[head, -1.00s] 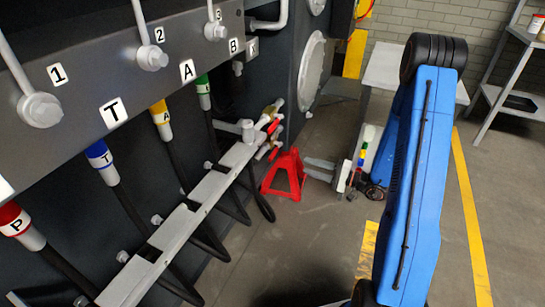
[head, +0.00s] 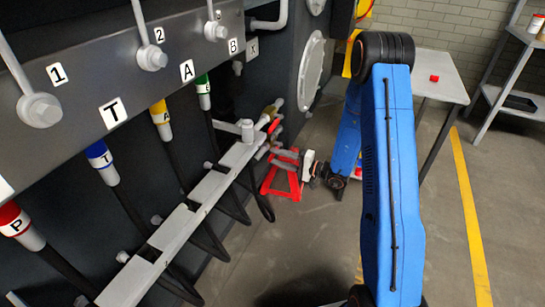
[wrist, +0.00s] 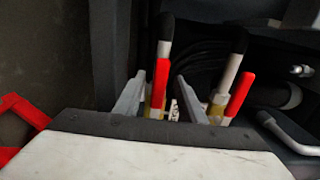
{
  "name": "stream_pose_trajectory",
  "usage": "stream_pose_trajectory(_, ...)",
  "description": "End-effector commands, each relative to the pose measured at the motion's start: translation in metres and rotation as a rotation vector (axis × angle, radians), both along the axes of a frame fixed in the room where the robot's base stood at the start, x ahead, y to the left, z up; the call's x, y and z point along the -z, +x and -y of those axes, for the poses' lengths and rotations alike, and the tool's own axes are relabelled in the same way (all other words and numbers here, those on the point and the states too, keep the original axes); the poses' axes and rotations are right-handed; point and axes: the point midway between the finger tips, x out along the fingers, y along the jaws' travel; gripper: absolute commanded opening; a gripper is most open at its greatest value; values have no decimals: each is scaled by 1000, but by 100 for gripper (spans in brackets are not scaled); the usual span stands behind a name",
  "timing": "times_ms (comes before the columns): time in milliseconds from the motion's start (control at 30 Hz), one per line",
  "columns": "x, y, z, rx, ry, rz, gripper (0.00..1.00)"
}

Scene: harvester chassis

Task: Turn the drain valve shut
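Two valves with red lever handles show at the far end of the grey rail. In the head view they are small and clustered, one red handle (head: 273,126) showing above my gripper (head: 282,155). In the wrist view a left red handle (wrist: 158,83) stands nearly upright, and a right red handle (wrist: 238,95) leans right; both have brassy bodies beneath. I cannot tell which is the drain valve. My gripper also shows in the wrist view (wrist: 158,100), its grey fingers apart, with the left handle between them in the picture. Contact is not visible.
A red stand (head: 285,176) is on the floor beneath my gripper. Dark hoses hang below the grey rail (head: 190,215). A grey bent pipe (wrist: 285,130) lies right of the valves in the wrist view. A table (head: 437,75) with a red object stands behind my arm.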

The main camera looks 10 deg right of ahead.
Motion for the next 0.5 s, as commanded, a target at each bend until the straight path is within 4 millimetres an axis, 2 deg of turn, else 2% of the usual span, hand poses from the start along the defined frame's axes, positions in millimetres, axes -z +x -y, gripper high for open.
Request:
stream_pose_trajectory(200,0,12,-17,-1,0,-1,37)
stream_pose_trajectory(500,0,15,-20,0,0,-1,37)
